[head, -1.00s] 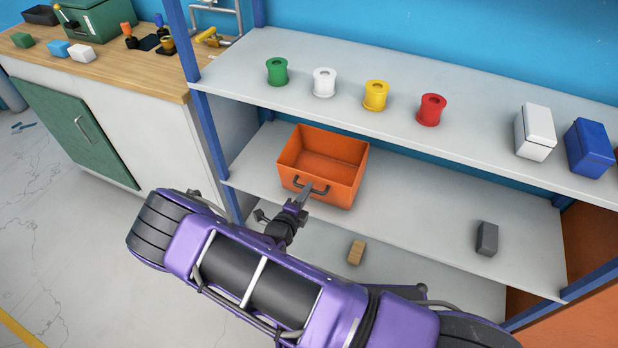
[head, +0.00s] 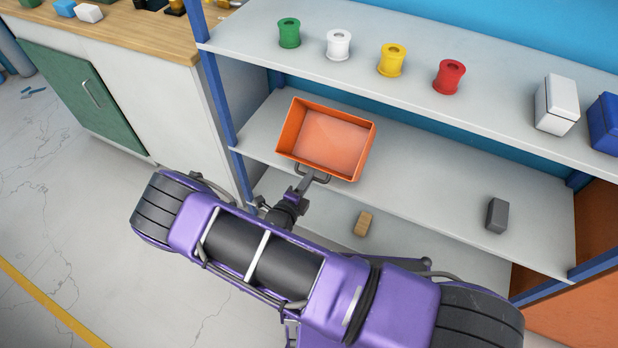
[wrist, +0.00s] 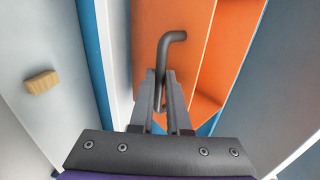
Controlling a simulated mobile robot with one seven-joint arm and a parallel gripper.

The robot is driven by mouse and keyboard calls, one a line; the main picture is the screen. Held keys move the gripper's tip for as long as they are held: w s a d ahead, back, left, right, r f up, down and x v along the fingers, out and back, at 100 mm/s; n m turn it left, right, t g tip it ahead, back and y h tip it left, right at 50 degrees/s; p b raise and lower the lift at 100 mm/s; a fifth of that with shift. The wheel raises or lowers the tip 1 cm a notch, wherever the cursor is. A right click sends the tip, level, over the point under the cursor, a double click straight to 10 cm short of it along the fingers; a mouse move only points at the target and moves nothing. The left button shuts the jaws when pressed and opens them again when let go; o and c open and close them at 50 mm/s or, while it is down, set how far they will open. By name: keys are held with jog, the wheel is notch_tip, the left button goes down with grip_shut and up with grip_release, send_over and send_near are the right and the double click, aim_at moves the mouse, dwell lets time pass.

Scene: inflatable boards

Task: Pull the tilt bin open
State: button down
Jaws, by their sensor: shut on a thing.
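The tilt bin (head: 333,142) is an orange open-topped box on the middle shelf, at its front edge. It is tipped forward, and its empty inside faces up toward the head camera. A dark bar handle (wrist: 170,45) sticks out from its front. My gripper (head: 312,178) is at the front of the bin, with its fingers shut on the handle. In the wrist view my gripper (wrist: 167,85) shows its two grey fingers around the handle, and the orange bin front (wrist: 180,45) stands just beyond.
Green (head: 289,33), white (head: 338,44), yellow (head: 392,60) and red (head: 449,77) spools stand on the upper shelf (head: 490,60). A grey block (head: 497,215) is on the middle shelf. A wooden block (head: 363,223) lies lower down. A blue post (head: 213,90) stands left of the bin.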

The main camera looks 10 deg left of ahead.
jog(key=shift+s+f, duration=0.3)
jog(key=shift+f, duration=0.35)
jog(key=c, duration=0.9)
grip_release()
jog(key=shift+w, duration=0.1)
jog(key=shift+r, duration=0.1)
jog(key=shift+r, duration=0.1)
jog(key=p+v, duration=0.1)
jog(key=v, duration=1.6)
jog(key=shift+r+p, duration=0.2)
jog(key=shift+p, duration=0.1)
